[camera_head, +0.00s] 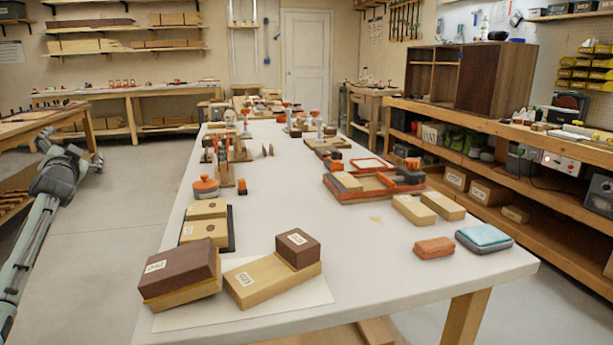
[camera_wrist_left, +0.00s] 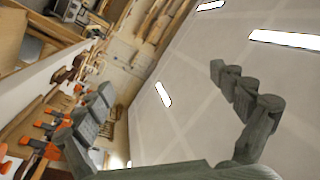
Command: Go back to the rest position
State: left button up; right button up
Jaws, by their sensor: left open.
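My left gripper (camera_head: 74,143) is at the left edge of the head view, raised over the floor beside the white-topped table (camera_head: 380,275). It is apart from the table and everything on it. The left wrist view shows its two grey fingers spread wide with nothing between them (camera_wrist_left: 160,82). That camera looks up past the fingers at the ceiling lights, with the room tilted. My right gripper is in neither view.
Brown-and-tan blocks (camera_head: 182,273) and a pale block with a dark block on top (camera_head: 272,280) stand at the table's near end. An orange-rimmed tray (camera_head: 350,198) sits farther back. A workbench (camera_head: 40,122) stands beyond my left gripper. Floor (camera_head: 120,220) is clear between arm and table.

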pick_arm(q)
jog(key=s+a+f+n+g+h, duration=0.1)
jog(key=s+f+n+g, duration=0.3)
jog(key=f, duration=0.5)
jog(key=s+a+f+n+g+h, duration=0.1)
jog(key=s+f+n+g, duration=0.15)
jog(key=f+g, duration=0.45)
jog(key=s+d+f+m+h, duration=0.1)
jog(key=s+d+f, duration=0.35)
jog(key=f, duration=0.45)
jog(key=s+d+f+m+h, duration=0.1)
jog(key=s+d+f, duration=0.4)
jog(key=f, duration=0.4)
jog(key=s+d+f+m, duration=0.1)
jog(key=s+d+f, duration=0.4)
jog(key=f, duration=0.4)
jog(key=s+d+f+g+h, duration=0.1)
jog(key=s+d+f, duration=0.3)
jog(key=s, duration=0.6)
jog(key=s+d+f+m+g+h, duration=0.1)
jog(key=s+d+f, duration=0.4)
jog(key=s+d, duration=0.3)
jog(key=s+d+f+m+g+h, duration=0.1)
jog(key=s+d+f, duration=0.4)
jog(key=s, duration=0.8)
jog(key=shift+d, duration=1.05)
